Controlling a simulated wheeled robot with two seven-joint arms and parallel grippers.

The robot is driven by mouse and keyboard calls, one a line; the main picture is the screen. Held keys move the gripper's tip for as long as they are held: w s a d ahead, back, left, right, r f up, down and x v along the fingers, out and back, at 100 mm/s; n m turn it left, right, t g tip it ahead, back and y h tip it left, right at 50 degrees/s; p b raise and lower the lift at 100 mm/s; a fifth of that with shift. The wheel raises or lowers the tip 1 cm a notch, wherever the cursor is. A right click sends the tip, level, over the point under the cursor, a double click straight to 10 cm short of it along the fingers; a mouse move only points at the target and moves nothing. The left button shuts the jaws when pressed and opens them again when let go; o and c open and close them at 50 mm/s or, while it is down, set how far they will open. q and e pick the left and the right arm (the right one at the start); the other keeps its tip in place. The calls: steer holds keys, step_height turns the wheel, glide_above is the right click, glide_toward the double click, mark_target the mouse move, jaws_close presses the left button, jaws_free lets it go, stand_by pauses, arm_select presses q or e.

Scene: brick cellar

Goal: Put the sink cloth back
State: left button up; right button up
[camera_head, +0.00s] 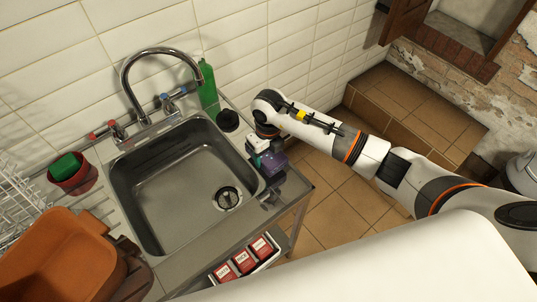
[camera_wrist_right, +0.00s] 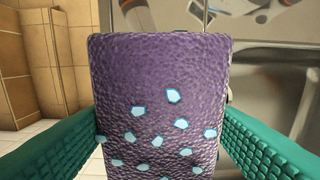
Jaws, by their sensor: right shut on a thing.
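The sink cloth (camera_head: 273,164) is purple; in the right wrist view the cloth (camera_wrist_right: 155,90) shows pale blue spots and fills the space between two teal fingers. My right gripper (camera_head: 260,155) is shut on it, at the right rim of the sink (camera_head: 172,182). The arm comes in from the right and hides part of the gripper. Whether the cloth touches the counter or rim, I cannot tell. My left gripper is not in view.
A curved tap (camera_head: 127,80) stands behind the basin. A green bottle (camera_head: 208,88) and dark round cup (camera_head: 228,120) are at the back right corner. An orange tub (camera_head: 62,258) and dish rack (camera_head: 15,200) are left. Red boxes (camera_head: 243,260) sit on a lower shelf.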

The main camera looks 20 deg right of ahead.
step_height(320, 180, down, 2)
steer(key=shift+f, duration=0.15)
steer(key=shift+f, duration=0.1)
steer(key=o, duration=0.9)
